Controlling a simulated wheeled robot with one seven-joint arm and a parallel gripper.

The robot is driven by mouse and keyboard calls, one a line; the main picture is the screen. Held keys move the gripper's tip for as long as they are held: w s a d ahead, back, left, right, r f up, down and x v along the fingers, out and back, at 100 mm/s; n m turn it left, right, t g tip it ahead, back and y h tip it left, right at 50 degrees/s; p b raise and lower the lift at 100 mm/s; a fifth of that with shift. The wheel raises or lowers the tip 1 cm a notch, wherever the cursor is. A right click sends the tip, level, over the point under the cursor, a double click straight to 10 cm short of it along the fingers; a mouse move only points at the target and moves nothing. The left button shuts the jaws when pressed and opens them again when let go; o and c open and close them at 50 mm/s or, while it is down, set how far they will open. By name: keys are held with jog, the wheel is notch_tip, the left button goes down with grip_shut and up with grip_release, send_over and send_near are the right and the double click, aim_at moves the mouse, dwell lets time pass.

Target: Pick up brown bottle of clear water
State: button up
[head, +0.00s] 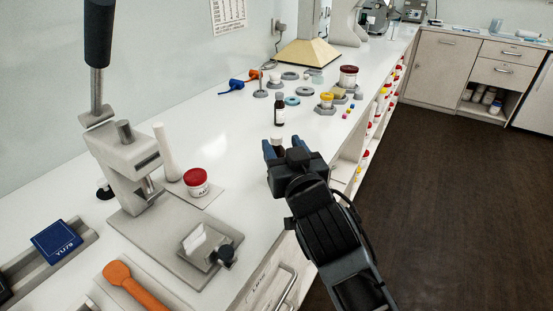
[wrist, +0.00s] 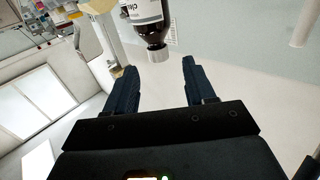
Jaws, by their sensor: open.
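A brown bottle with a white label and white cap shows in the wrist view (wrist: 148,13), upside down in the picture, with part of the label lettering readable as "clea". Its cap (wrist: 158,54) lies just past and between my fingertips, apart from both. My gripper (wrist: 159,68) is open and empty. In the head view my gripper (head: 284,147) is over the counter's front edge area, and a small pale-topped thing (head: 277,139), likely this bottle, is mostly hidden by it. Another brown bottle (head: 279,112) with a dark cap and white label stands behind.
The white counter (head: 235,125) holds grey and teal rings (head: 292,100), a yellow-lidded jar (head: 326,99) and a red-lidded jar (head: 348,77) behind. A lever press (head: 135,165) and a red-lidded tub (head: 196,181) stand to the left. Dark floor (head: 440,180) is open at right.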

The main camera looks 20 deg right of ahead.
aim_at(278, 142)
jog(key=shift+w+d+f+p, duration=0.15)
jog(key=shift+w+p, duration=0.05)
jog(key=shift+w, duration=0.65)
jog(key=shift+w+d+f+p, duration=0.1)
jog(key=shift+w+p, duration=0.05)
jog(key=shift+w, duration=0.75)
jog(key=shift+w+d+f+p, duration=0.15)
jog(key=shift+w+p, duration=0.05)
jog(key=shift+w, duration=0.65)
grip_shut()
